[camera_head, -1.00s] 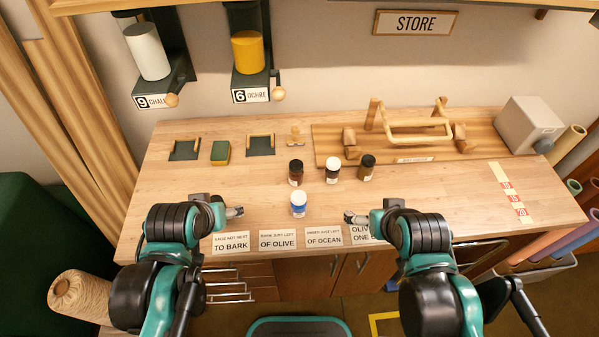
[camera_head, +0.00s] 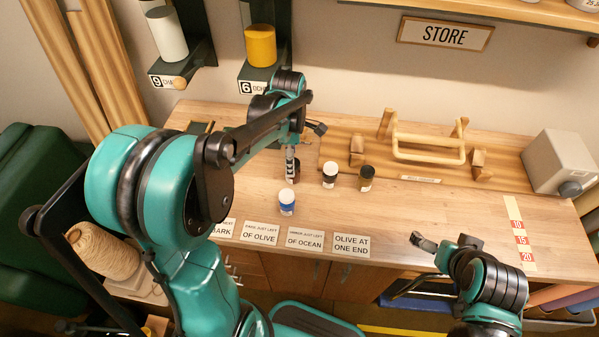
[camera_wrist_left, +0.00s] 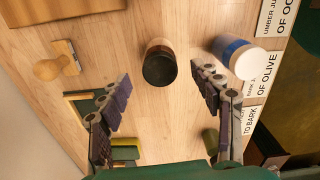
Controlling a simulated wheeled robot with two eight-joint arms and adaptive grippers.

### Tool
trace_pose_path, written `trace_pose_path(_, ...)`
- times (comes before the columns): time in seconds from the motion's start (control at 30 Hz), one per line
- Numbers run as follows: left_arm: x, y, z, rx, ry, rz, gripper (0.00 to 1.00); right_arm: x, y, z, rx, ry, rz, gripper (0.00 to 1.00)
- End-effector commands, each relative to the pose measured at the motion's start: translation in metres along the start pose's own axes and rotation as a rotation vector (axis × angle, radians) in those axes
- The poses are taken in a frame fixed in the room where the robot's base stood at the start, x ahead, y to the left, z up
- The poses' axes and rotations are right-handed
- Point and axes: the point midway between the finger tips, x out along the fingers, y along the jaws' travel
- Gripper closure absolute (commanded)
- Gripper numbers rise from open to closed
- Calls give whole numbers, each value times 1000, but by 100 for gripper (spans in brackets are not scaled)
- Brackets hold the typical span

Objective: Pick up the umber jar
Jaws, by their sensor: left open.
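A dark reddish-brown jar with a black lid (camera_head: 297,174) stands upright on the table; I take it as the umber jar, though no name is readable on it. In the left wrist view the jar (camera_wrist_left: 159,64) stands between and just beyond my open fingertips, with space on both sides. My left gripper (camera_head: 291,158) is at this jar in the head view and partly covers it; it also shows in the left wrist view (camera_wrist_left: 160,78), open and empty. My right gripper (camera_head: 424,242) is low, in front of the table's front edge, away from the jars; its jaw opening is unclear.
A blue jar with a white lid (camera_head: 287,202) stands in front of the brown one, close to one finger in the wrist view (camera_wrist_left: 240,56). A wooden stamp (camera_wrist_left: 57,62) is nearby. Cards line the front.

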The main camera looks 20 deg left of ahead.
Motion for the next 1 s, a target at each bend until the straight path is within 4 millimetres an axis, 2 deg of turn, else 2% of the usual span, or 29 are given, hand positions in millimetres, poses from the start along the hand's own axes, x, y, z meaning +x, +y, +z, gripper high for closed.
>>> trace_pose_path(0.17, 18, 0, 2, 3, 0, 1, 36, 7, 0, 5, 0, 0, 0, 0)
trace_pose_path(0.4, 55, -1, 6, 4, -1, 2, 36, 21, 0, 15, 0, 0, 0, 0)
trace_pose_path(0.67, 59, -2, 6, 4, -1, 2, 36, 21, 0, 15, 0, 0, 0, 0)
trace_pose_path(0.77, 59, -2, 6, 4, -1, 2, 57, 21, 0, 15, 0, 0, 0, 0)
trace_pose_path(0.9, 59, -2, 6, 4, -1, 2, 93, 21, 0, 15, 0, 0, 0, 0)
trace_pose_path(1.0, 59, -2, 6, 4, -1, 2, 93, 21, 0, 15, 0, 0, 0, 0)
